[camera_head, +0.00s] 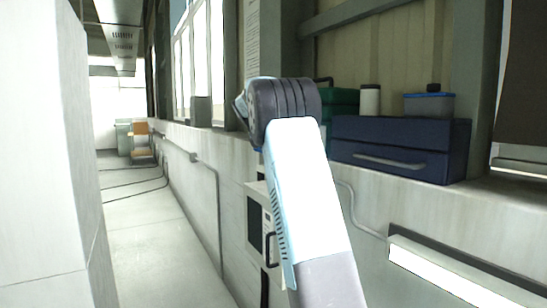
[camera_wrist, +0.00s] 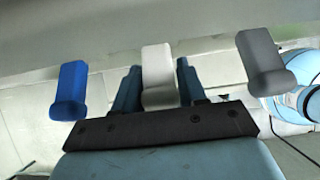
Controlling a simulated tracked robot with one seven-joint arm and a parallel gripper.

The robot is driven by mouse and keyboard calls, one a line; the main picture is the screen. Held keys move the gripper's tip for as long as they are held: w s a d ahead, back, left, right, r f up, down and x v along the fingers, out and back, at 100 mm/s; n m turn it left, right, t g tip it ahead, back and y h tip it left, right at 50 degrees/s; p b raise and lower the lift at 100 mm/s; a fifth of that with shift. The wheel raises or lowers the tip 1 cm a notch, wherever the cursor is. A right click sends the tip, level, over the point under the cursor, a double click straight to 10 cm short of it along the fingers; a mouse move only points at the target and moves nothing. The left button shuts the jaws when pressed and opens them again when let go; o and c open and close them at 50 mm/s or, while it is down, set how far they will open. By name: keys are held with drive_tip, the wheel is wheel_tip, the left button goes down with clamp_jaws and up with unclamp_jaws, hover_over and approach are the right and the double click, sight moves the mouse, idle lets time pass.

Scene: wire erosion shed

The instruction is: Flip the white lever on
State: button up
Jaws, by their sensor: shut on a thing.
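The white lever (camera_wrist: 157,75) is in the middle of the wrist view, between a blue lever (camera_wrist: 72,88) on the left and a grey lever (camera_wrist: 262,65) on the right. My gripper (camera_wrist: 157,82) has one dark blue finger on each side of the white lever and is shut on it. The blue and grey levers stand clear of the fingers. In the head view my arm hides the gripper, and the levers cannot be made out there.
A white box (camera_head: 258,225) is on the wall below. The floor (camera_head: 155,240) on the left is mostly clear.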

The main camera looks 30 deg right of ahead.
drive_tip(key=shift+w+r, duration=0.1)
drive_tip(key=o, duration=0.9)
drive_tip(key=shift+o, duration=0.3)
drive_tip(key=v, duration=1.3)
drive_tip(key=shift+a+r, duration=0.2)
drive_tip(key=shift+a, duration=0.05)
